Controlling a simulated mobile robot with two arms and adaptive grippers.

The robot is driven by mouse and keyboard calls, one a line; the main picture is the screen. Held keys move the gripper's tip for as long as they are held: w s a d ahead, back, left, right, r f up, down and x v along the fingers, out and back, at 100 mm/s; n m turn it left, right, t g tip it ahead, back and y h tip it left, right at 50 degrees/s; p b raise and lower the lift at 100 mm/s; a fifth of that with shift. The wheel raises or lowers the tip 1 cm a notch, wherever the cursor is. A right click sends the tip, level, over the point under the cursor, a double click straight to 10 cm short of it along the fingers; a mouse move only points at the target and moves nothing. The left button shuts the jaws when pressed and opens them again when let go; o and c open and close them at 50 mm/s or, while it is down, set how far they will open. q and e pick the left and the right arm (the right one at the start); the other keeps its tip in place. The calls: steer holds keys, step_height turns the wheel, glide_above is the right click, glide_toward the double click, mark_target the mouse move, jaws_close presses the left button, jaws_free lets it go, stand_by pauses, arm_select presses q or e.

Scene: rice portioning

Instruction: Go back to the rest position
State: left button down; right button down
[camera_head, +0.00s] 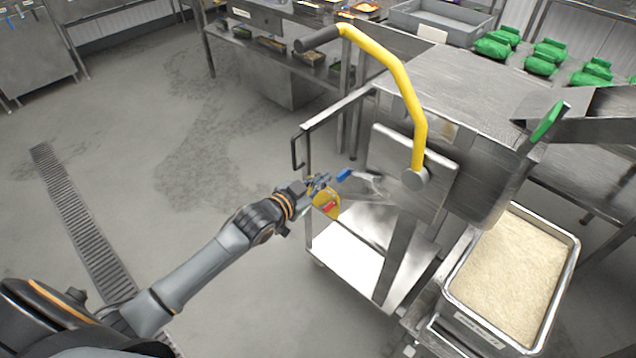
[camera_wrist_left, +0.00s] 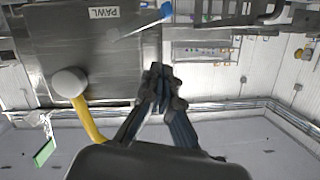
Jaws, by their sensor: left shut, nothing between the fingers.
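My left arm reaches in from the lower left. Its gripper (camera_head: 322,182) is shut and empty in front of the steel machine (camera_head: 470,100). In the left wrist view the closed fingers (camera_wrist_left: 160,72) meet at the tips with nothing between them. A blue-tipped lever (camera_head: 344,175) is close to the fingertips in the head view; in the left wrist view its blue tip (camera_wrist_left: 166,9) is apart from them. A yellow piece with a red mark (camera_head: 327,203) shows just below the gripper. My right gripper is not in view.
A long yellow lever (camera_head: 408,95) with a dark grip rises from the machine. A steel pan of rice (camera_head: 575,255) stands at the lower right. Green bags (camera_head: 540,64) and a grey bin (camera_head: 405,20) are on the back table. The floor at left is clear.

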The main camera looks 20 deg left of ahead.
arm_select(q)
steer(key=shift+v, duration=0.75)
steer(key=shift+r, duration=0.1)
steer(key=s+a+f+n+g+y, duration=0.15)
steer(key=s+f, duration=0.35)
steer(key=f, duration=0.6)
steer(key=s+a+f+n+g+y, duration=0.1)
steer(key=s+a+f+g, duration=0.3)
steer(key=f, duration=0.7)
steer(key=s+f+n+g+y, duration=0.1)
steer(key=s+f, duration=0.5)
steer(key=f, duration=0.5)
steer(key=s+d+f+g, duration=0.1)
steer(key=s+f+g, duration=0.1)
steer(key=s+f, duration=0.4)
steer(key=s+d+f+g, duration=0.2)
steer(key=s+f, duration=0.3)
steer(key=s, duration=1.2)
steer(key=s+d+f+g, duration=0.2)
steer(key=s+f, duration=0.4)
steer(key=s, duration=0.6)
steer(key=shift+f+n+g, duration=0.35)
steer(key=shift+n+g, duration=0.1)
steer(key=shift+g, duration=0.2)
steer(key=shift+s+d+y, duration=0.1)
steer(key=shift+d+y, duration=0.05)
steer(key=shift+y, duration=0.1)
